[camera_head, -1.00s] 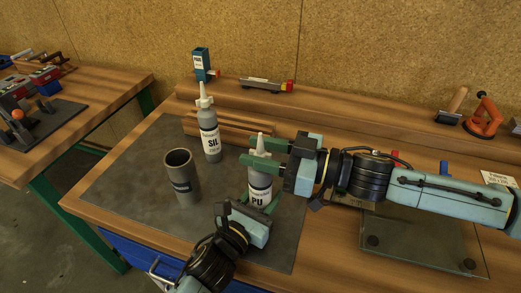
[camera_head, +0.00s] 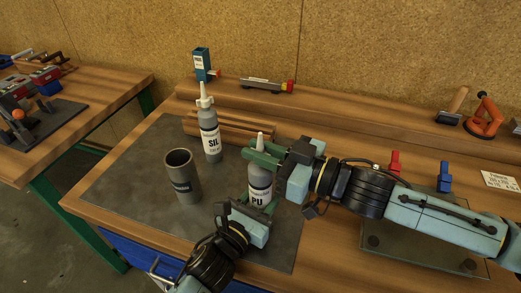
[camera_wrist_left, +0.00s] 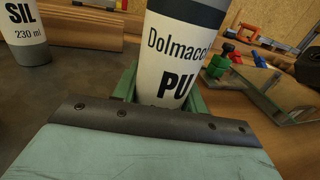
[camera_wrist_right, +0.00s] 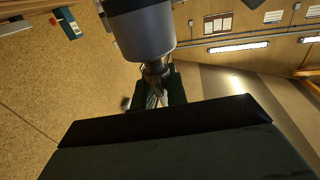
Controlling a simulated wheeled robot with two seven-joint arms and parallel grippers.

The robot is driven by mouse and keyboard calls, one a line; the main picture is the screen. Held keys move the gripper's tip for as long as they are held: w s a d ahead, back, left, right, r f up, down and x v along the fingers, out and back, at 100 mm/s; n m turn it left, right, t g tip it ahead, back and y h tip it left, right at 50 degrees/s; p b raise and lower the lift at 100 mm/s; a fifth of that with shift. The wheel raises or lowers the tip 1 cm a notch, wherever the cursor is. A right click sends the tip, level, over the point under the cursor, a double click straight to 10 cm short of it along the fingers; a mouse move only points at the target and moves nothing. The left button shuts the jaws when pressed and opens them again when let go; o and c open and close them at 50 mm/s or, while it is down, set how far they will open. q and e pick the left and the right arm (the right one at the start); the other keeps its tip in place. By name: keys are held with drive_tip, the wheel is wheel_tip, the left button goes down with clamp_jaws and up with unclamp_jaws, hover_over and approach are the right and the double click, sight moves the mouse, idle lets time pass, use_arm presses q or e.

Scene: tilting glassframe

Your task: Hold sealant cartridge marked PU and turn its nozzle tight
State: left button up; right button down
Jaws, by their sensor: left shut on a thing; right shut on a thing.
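The grey PU cartridge (camera_head: 260,181) stands upright on the dark mat, its white nozzle (camera_head: 260,139) pointing up. My left gripper (camera_head: 258,209) is shut on the lower part of its body; the left wrist view shows the PU label (camera_wrist_left: 178,62) between the green fingers. My right gripper (camera_head: 262,156) comes in from the right and is shut on the nozzle near its base. In the right wrist view the nozzle (camera_wrist_right: 156,76) runs between the fingers below the grey cartridge body (camera_wrist_right: 146,33). The fingers hide the joint between nozzle and body in the head view.
A SIL cartridge (camera_head: 211,143) with nozzle stands behind left. A dark open cup (camera_head: 182,181) stands on the mat (camera_head: 125,185) to the left. A glass plate (camera_head: 405,251) lies under my right arm. Red (camera_head: 395,160) and blue (camera_head: 444,178) clamps stand at the right.

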sight(261, 134)
drive_tip(key=m+t+h, duration=0.2)
drive_tip(key=t, duration=0.1)
drive_tip(key=m+t+h, duration=0.2)
drive_tip(key=m, duration=0.1)
drive_tip(key=shift+s+a+t+h, duration=0.1)
drive_tip(key=shift+s+t+h, duration=0.05)
drive_tip(key=shift+t+h, duration=0.25)
drive_tip(key=m+t+h, duration=0.1)
drive_tip(key=m+h, duration=0.1)
drive_tip(key=h, duration=0.1)
drive_tip(key=m+t+h, duration=0.2)
drive_tip(key=h, duration=0.1)
drive_tip(key=shift+m+h, duration=0.3)
drive_tip(key=shift+d+h, duration=0.2)
drive_tip(key=shift+h, duration=0.1)
drive_tip(key=c, duration=1.4)
unclamp_jaws()
wheel_tip(261, 134, up, 10)
drive_tip(key=shift+r, duration=0.1)
drive_tip(key=shift+c, duration=0.2)
